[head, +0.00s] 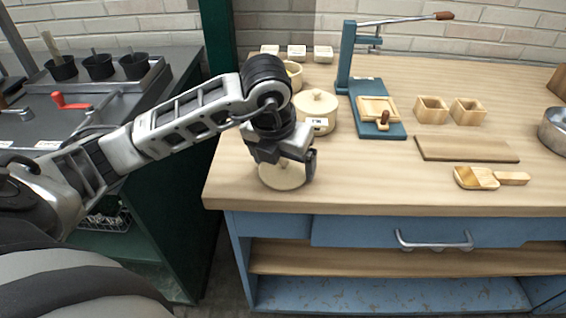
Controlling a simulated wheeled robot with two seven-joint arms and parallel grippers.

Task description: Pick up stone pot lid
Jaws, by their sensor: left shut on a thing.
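A cream, round stone pot lid (281,178) is near the left front of the wooden worktop. My left gripper (284,160) points down over it and is shut on its knob, which the fingers mostly hide. I cannot tell whether the lid rests on the wood or hangs just above it. A cream pot (317,126) with its own knobbed lid stands behind and to the right. Another cream pot (294,72), apparently open, stands farther back, partly hidden by my left wrist. My right gripper is not in view.
The worktop (370,185) is clear to the right of the lid. A blue lever press (345,60), a mould on a blue board (396,130), wooden boxes (431,110), a flat board (467,149) and a scoop (477,178) stand farther right.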

